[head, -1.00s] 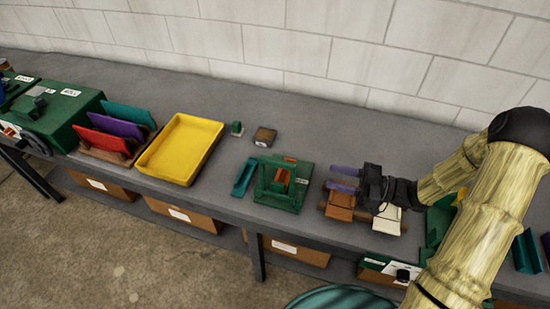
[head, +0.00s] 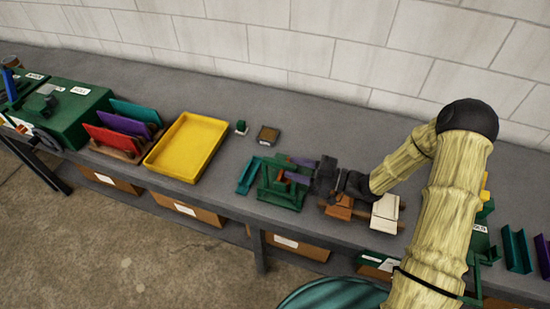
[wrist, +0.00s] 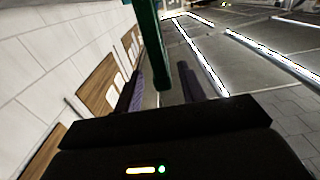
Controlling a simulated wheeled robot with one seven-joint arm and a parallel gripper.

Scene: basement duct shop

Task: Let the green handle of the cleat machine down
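The cleat machine, a small green frame with an orange part (head: 283,190), stands on the grey bench in the middle of the head view. Its green handle (wrist: 153,45) shows large in the wrist view as a bar coming down from the top edge. My gripper (head: 300,170) has two purple fingers and reaches over the machine from the right. In the wrist view my gripper (wrist: 161,88) is open, with the handle's end between the fingers and small gaps on both sides. Whether the handle touches a finger further in is hidden.
A teal channel piece (head: 249,175) lies left of the machine, and a yellow tray (head: 188,147) further left. A brown block (head: 340,208) and a white block (head: 385,212) sit under my arm. The bench's back strip is clear.

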